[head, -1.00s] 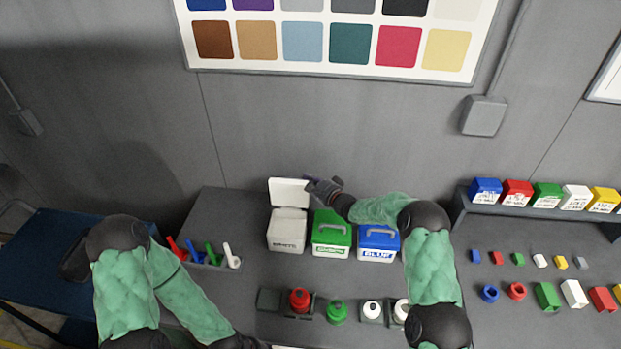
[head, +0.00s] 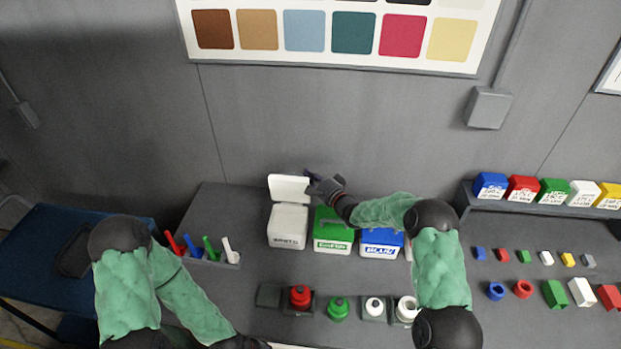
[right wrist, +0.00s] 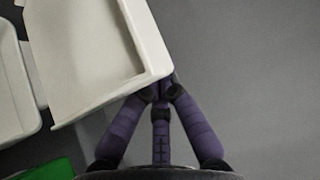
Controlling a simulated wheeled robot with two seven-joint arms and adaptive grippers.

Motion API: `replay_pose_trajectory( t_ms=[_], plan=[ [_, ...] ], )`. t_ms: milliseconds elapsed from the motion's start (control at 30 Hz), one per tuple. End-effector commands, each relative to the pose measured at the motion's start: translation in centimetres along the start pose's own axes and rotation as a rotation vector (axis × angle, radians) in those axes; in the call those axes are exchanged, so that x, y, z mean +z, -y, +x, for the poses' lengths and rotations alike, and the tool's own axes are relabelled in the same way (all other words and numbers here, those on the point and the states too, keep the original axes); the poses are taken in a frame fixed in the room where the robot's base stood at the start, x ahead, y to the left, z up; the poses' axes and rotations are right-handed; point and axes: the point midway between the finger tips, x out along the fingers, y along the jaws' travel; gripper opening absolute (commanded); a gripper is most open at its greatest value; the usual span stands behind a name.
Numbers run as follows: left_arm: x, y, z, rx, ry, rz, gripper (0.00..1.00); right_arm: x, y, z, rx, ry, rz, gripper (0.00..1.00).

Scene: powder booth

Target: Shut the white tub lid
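The white tub (head: 288,228) stands at the back of the bench. Its white lid (head: 289,187) is raised and stands open behind the tub, tilted up near the wall. My right gripper (head: 310,176) is at the lid's right edge. In the right wrist view the lid (right wrist: 85,50) fills the upper left, and the purple fingers of my right gripper (right wrist: 158,90) come together at its corner. The fingers look closed, with their tips partly hidden by the lid; I cannot tell whether they touch it. My left arm reaches to the bottom edge and its gripper is out of view.
A green tub (head: 333,236) and a blue tub (head: 381,243), both lidded, stand right of the white one under my right forearm. Colored handles stand in a rack (head: 212,254) on the left. Bottles (head: 338,309) line the front. The wall rises close behind.

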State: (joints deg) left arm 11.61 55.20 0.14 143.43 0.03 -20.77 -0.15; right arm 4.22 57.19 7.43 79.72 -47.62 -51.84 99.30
Motion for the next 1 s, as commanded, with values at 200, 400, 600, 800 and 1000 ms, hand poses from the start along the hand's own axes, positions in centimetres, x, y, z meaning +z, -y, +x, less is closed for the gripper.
replay_pose_trajectory(
  t_ms=[200,400,600,800,1000],
  plan=[
    [-0.1,0.9,2.4,0.0,0.0,0.0,0.46,1.1,0.0,-1.1,-0.069,0.001,-0.068,0.0],
    [-0.1,1.4,3.8,0.0,0.0,0.0,0.46,2.1,0.0,-2.0,-0.074,0.003,-0.075,0.0],
    [-0.2,1.8,5.1,0.0,0.0,0.0,0.46,2.7,0.1,-2.5,-0.129,0.002,-0.129,0.0],
    [-0.2,2.0,5.6,0.0,0.0,0.0,0.46,3.0,0.2,-2.8,-0.152,0.003,-0.153,0.0],
    [-0.2,2.0,5.6,0.0,0.0,0.0,0.46,3.0,0.3,-2.9,-0.157,0.003,-0.158,0.0]
  ],
)
